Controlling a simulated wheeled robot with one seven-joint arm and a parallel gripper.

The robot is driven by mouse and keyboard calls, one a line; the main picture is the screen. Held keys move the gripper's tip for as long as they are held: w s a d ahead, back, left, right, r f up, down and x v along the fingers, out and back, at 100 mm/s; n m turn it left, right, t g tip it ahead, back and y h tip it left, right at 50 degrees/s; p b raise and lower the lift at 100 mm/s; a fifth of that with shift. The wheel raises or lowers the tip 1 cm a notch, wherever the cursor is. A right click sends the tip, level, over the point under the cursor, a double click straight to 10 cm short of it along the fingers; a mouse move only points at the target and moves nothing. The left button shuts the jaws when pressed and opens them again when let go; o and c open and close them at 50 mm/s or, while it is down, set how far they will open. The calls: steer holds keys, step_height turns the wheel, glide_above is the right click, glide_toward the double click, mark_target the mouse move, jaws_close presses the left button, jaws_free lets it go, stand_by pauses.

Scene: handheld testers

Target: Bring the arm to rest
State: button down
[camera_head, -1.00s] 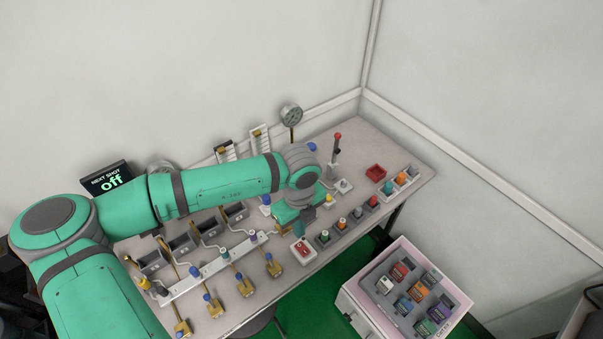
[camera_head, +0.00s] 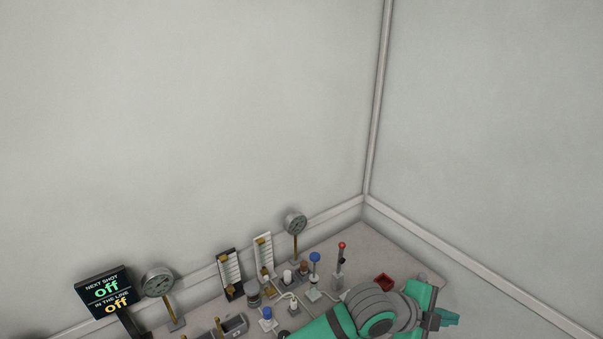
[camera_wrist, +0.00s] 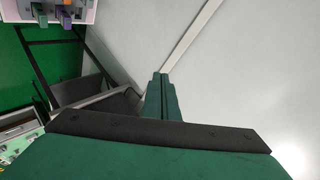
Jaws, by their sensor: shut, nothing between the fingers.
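My green and grey arm reaches in from the bottom edge of the head view. My gripper (camera_head: 447,318) is at the lower right there, over or just beyond the right end of the workbench (camera_head: 365,245); its height above the bench is hard to tell. In the wrist view my gripper (camera_wrist: 163,78) points away toward the pale wall, its two green fingers together with nothing between them. The arm hides the near right part of the bench.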

step_height(320, 180, up, 12)
steer(key=w+d+n+t+h, duration=0.1)
steer(key=d+n+t+h, duration=0.1)
steer(key=n+t+h, duration=0.65)
steer(key=s+a+f+n+t+y, duration=0.3)
steer(key=s+a+f+n+y, duration=0.2)
steer(key=a+f+n+y, duration=0.4)
steer(key=s+a+f+n+t+y, duration=0.4)
steer(key=s+a+f+n+y, duration=0.3)
steer(key=a+f+n, duration=0.4)
steer(key=s+a+f+m+g+y, duration=0.1)
steer(key=s+a+f+y, duration=0.1)
steer(key=s+a, duration=0.5)
steer(key=s+a+f+m+g+y, duration=0.1)
steer(key=s+a+f+g, duration=0.1)
steer(key=s+a+f, duration=0.2)
steer(key=s+a, duration=0.3)
steer(key=s, duration=0.5)
steer(key=shift+s+a+y, duration=0.25)
steer(key=shift+y, duration=0.1)
stand_by(2.4)
